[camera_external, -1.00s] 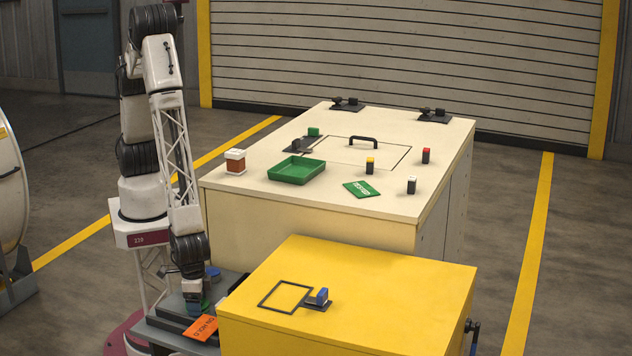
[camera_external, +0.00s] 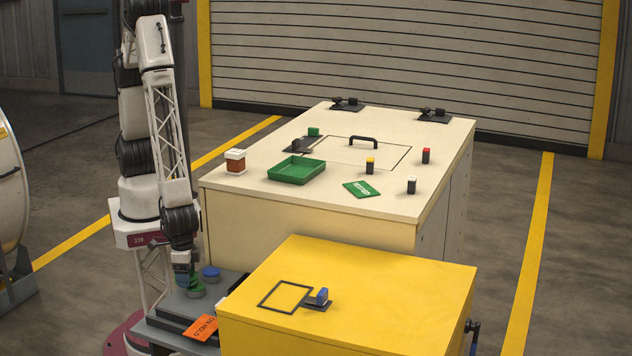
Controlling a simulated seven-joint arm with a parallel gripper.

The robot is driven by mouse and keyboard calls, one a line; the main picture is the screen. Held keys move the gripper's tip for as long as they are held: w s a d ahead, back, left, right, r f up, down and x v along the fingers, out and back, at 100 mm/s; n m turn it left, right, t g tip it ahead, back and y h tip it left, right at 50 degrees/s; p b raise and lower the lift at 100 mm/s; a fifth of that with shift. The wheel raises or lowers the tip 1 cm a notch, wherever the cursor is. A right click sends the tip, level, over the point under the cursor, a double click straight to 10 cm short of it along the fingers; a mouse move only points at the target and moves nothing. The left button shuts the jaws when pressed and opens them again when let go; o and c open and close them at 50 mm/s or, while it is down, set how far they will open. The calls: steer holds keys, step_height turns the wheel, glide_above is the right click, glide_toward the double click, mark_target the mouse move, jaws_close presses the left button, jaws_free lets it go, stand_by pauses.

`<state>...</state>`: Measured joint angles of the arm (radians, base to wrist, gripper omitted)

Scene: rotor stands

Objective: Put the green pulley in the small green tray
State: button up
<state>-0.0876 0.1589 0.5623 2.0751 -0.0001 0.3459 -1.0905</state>
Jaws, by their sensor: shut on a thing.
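The green pulley (camera_external: 196,289) is a small green round piece at the fingertips of my gripper (camera_external: 184,279), low over the grey bench at the lower left. My gripper points down and is shut on it; the fingers are small and partly hide the grip. I cannot tell whether the pulley touches the bench. The small green tray (camera_external: 297,171) is an open, shallow, empty box on the cream cabinet top, up and to the right of my gripper.
A blue pulley (camera_external: 211,272) sits beside my gripper. An orange card (camera_external: 200,328) lies in front. The yellow cabinet (camera_external: 350,310) stands to the right. On the cream top (camera_external: 250,197) are a red-and-white block (camera_external: 235,161), a green card (camera_external: 362,189), small blocks and a handle (camera_external: 363,140).

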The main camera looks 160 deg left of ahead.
steer(key=s, duration=0.6)
steer(key=shift+s+d+r, duration=0.2)
steer(key=shift+d+r, duration=0.1)
steer(key=shift+r, duration=0.05)
steer(key=shift+r, duration=0.15)
stand_by(0.6)
step_height(320, 180, up, 39)
steer(key=s+a+n, duration=0.3)
steer(key=a+n, duration=0.6)
steer(key=a, duration=3.1)
steer(key=shift+d+f, duration=0.15)
steer(key=shift+f, duration=1)
steer(key=shift+d+f, duration=0.1)
steer(key=shift+f, duration=1.05)
